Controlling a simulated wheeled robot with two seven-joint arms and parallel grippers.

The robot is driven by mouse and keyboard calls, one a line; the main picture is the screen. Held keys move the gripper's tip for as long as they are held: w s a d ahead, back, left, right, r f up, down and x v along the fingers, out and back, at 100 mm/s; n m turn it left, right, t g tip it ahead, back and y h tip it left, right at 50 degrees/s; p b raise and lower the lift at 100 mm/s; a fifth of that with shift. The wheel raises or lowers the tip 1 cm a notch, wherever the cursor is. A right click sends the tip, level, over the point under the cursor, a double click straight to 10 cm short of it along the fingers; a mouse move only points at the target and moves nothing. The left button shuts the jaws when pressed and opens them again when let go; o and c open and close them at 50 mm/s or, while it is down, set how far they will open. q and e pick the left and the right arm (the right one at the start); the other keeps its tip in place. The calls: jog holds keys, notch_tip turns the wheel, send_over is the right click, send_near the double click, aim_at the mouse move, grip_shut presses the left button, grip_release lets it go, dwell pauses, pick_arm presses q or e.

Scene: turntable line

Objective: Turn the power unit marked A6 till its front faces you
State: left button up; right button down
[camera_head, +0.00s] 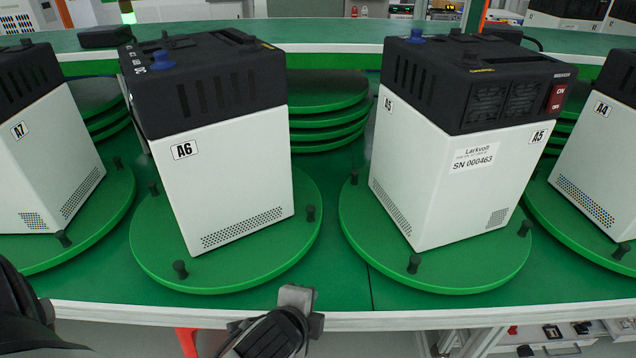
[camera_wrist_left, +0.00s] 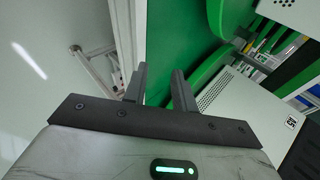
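The power unit marked A6 (camera_head: 230,170) stands upright on a round green turntable (camera_head: 165,262) with dark pegs at its rim. It has a white body and a black top with a blue knob. The face toward me shows an A6 label at upper left, slots and a perforated strip; no switch or serial label shows on it. My left gripper (camera_head: 300,305) is low at the table's front edge, right of A6's middle, apart from the unit. In the left wrist view my left gripper (camera_wrist_left: 160,78) is open and empty. My right gripper is not in view.
Unit A5 (camera_head: 400,160) stands on its own turntable to the right, showing fans, a red switch and a serial label. Unit A7 (camera_head: 45,150) is at left, A4 (camera_head: 600,150) at right. Stacked green discs (camera_head: 330,105) lie behind. The white table edge (camera_head: 400,318) runs along the front.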

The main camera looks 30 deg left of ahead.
aim_at(310, 211)
pick_arm(q)
jog(key=w+a+r+m, duration=0.1)
jog(key=m, duration=0.1)
jog(key=w+a+r+m+y+p, duration=0.1)
jog(key=w+m, duration=0.1)
jog(key=w+a+r+m+t+y, duration=0.1)
jog(key=m, duration=0.2)
jog(key=shift+w+r, duration=0.2)
jog(key=shift+r, duration=0.05)
jog(key=w+a+r+m+t+y+p, duration=0.1)
jog(key=w+a+r+m+y+p, duration=0.25)
jog(key=m, duration=0.55)
jog(key=shift+h, duration=0.25)
jog(key=b+x, duration=0.1)
jog(key=x, duration=0.4)
jog(key=w+r+b+x, duration=0.1)
jog(key=x, duration=0.4)
jog(key=d+b+x, duration=0.1)
jog(key=x, duration=0.5)
jog(key=shift+w+r+b, duration=0.1)
jog(key=shift+r+b, duration=0.1)
jog(key=shift+b, duration=0.2)
grip_shut()
